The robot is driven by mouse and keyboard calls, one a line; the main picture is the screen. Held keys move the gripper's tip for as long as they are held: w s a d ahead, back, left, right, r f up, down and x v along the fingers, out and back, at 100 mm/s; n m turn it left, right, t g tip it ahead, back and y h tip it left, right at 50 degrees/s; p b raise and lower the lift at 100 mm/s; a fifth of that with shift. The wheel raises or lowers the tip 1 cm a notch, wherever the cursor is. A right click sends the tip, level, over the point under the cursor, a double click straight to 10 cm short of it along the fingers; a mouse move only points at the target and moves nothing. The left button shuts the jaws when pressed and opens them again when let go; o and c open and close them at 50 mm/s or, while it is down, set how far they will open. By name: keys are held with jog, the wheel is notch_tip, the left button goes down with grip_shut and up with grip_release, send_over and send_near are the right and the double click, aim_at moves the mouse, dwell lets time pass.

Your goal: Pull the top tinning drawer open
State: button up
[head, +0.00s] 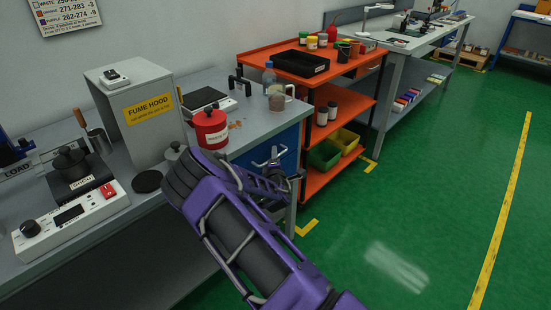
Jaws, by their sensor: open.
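A blue drawer unit (287,139) sits under the right end of the grey bench, beside the orange shelf. My purple arm reaches up from the bottom of the view and covers much of the unit. My gripper (274,160) is at the blue front, near its upper part, and its jaws are open. The top drawer's handle and the drawer edges cannot be made out behind the gripper. I cannot tell whether the jaws are around a handle or touch the front. No drawer visibly sticks out.
A red canister (210,130) stands near the bench edge, close above my arm. An orange shelf (310,178) stands right of the drawers. Green floor (430,200) on the right is clear.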

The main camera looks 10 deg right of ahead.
grip_shut()
dwell(1.5)
